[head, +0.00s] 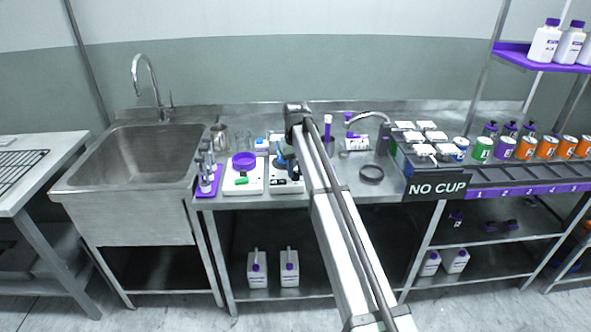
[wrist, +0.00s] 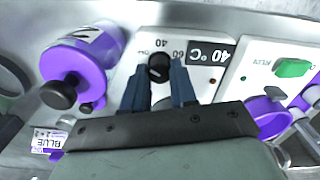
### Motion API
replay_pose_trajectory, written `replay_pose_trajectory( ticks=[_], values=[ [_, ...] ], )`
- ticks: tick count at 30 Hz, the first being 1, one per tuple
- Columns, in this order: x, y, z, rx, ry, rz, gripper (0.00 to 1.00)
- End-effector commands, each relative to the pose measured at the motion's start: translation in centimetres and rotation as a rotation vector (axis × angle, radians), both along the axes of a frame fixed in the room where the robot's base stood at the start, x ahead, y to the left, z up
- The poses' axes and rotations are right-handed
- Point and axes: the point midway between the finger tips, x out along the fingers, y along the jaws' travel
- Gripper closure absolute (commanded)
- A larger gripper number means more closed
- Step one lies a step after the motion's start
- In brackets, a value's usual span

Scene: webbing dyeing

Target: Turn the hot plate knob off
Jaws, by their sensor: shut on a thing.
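The hot plate is a white box with a dial marked 40 and 60 and a black "40 °C" label; its front face shows in the wrist view (wrist: 205,85), and it is partly behind my arm in the head view (head: 289,187). Its round black knob (wrist: 159,62) sits between my fingertips. My gripper (wrist: 158,73) is shut on the knob, one finger on each side. In the head view my gripper (head: 284,163) is small, over the front of the hot plate, and the knob cannot be made out there.
A white device with a green button (head: 241,181) and a purple dish (head: 243,160) stands just left of the hot plate. A purple-and-white container (wrist: 88,60) is close beside the gripper.

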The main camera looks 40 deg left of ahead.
Motion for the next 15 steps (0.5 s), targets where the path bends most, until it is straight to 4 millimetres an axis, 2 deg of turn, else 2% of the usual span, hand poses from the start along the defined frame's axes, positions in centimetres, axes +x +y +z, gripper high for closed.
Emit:
replay_pose_trajectory(
  ticks=[15],
  values=[
    [-0.02,-0.03,0.02,-0.001,0.001,0.034,1.00]
  ],
)
